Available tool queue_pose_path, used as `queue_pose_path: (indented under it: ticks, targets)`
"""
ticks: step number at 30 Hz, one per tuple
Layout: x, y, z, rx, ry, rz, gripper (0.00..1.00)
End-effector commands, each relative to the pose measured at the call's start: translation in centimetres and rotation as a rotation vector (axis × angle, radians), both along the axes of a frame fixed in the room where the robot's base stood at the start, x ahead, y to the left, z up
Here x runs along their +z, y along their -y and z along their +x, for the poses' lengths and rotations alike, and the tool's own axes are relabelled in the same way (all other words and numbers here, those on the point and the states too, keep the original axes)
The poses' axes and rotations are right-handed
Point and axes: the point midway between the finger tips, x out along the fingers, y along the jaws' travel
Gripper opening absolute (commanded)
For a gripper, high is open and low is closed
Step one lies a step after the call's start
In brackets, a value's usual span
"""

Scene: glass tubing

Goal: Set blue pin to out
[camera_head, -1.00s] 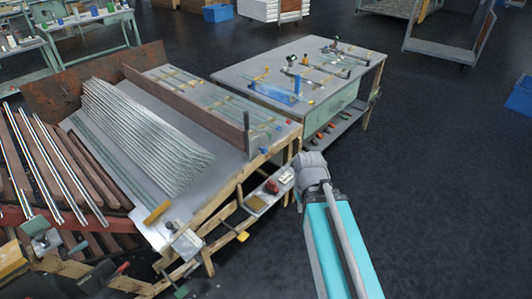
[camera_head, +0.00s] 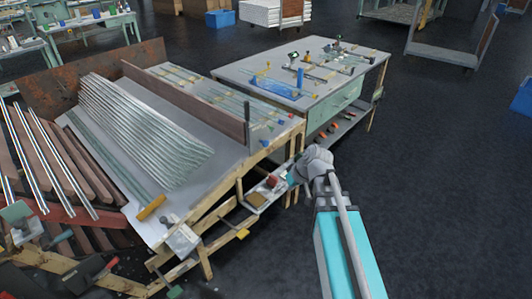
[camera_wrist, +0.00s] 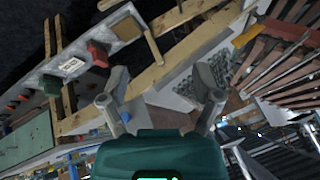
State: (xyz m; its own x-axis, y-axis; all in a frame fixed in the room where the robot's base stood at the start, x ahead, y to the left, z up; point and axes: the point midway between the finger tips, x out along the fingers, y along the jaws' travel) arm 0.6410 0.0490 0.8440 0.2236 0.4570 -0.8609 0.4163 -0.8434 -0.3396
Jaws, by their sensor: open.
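My gripper (camera_wrist: 160,98) is open and empty in the wrist view, its two fingers spread apart. In the head view my arm's end is at the right front corner of the near bench (camera_head: 213,207), above the floor beside a small shelf. A blue upright piece (camera_head: 300,78) stands on the far table, well beyond my gripper. I cannot tell whether it is the blue pin.
The far table (camera_head: 232,72) holds clamps and tubing. The near bench carries glass tubes (camera_head: 140,120) and a brown upright board (camera_head: 185,100). A shelf with a red block (camera_wrist: 97,53) is close to my gripper. Dark floor (camera_head: 440,190) on the right is clear.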

Motion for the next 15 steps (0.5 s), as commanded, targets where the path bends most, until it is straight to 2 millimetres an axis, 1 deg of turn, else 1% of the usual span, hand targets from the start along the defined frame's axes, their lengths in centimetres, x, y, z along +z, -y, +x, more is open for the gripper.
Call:
queue_pose_path:
  ticks: [1,3,10,15]
  targets:
    - [-1.5,-0.1,1.4,0.020,0.040,0.035,0.82]
    - [-2.0,-0.5,2.8,0.052,0.101,0.080,0.82]
    - [-3.2,-0.9,7.4,0.126,0.316,0.215,0.82]
    - [-3.8,-0.4,10.7,0.154,0.487,0.292,0.82]
